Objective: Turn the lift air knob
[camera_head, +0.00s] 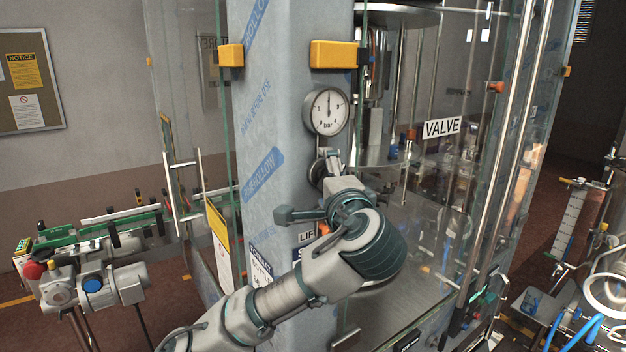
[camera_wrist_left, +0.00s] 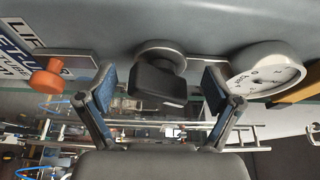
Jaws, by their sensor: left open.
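A dark knob with a grey round collar (camera_wrist_left: 158,82) sticks out of the grey column, between the pressure gauge and the LIFT-type label; it looks like the lift air knob. In the head view, its collar (camera_head: 316,171) shows just under the gauge, partly hidden by my gripper. My left gripper (camera_wrist_left: 158,92) is open, with one finger on each side of the knob. Gaps show between the fingers and the knob. In the head view, my left gripper (camera_head: 331,166) reaches up to the column below the gauge. My right gripper is not in view.
The pressure gauge (camera_head: 326,110) is close above the gripper. An orange knob (camera_wrist_left: 46,77) sits beside the label (camera_head: 306,238), on the other side. Glass panels (camera_head: 440,190) stand right of the column. A green conveyor (camera_head: 100,228) is at the left.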

